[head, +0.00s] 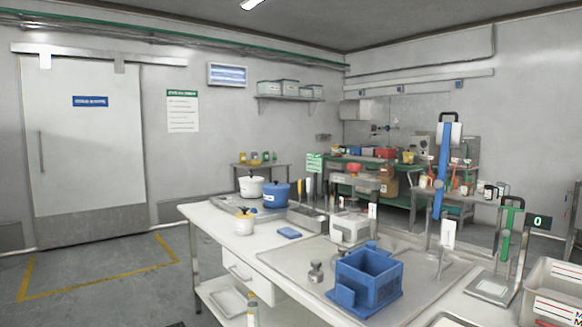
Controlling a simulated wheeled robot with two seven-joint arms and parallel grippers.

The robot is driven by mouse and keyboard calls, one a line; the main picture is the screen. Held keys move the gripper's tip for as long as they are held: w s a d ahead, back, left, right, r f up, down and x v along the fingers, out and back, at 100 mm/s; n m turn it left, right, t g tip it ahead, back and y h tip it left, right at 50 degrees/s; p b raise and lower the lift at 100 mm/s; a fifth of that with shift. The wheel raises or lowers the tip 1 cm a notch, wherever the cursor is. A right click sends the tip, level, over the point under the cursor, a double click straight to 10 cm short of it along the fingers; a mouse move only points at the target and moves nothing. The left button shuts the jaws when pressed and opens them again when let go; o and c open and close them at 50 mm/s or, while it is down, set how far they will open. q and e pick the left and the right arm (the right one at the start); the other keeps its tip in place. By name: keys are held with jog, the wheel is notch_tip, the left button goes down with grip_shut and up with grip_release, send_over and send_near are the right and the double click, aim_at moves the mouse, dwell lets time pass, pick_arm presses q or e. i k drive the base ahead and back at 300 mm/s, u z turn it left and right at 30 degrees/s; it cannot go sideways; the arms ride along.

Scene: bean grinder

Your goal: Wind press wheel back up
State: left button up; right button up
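I cannot single out the press wheel with certainty. A tall stand with a blue upright (440,185) and a black handle on top rises from the right part of the steel work surface (300,256). A round grey part sits on its upright. A shorter stand with a green upright (506,235) and a black handle stands to its right. A white machine with a red top part (354,170) stands behind the blue box (368,279). Neither of my grippers is in view.
A white pot (251,187), a blue pot (276,194) and a small yellow-topped container (244,224) stand at the table's left. A blue pad (289,233) and a small metal tamper-like piece (316,271) lie nearer. A crate (552,290) is at the right edge. Floor at left is clear.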

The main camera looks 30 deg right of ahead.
aim_at(354, 169)
jog(key=u, duration=0.4)
jog(key=i, duration=0.85)
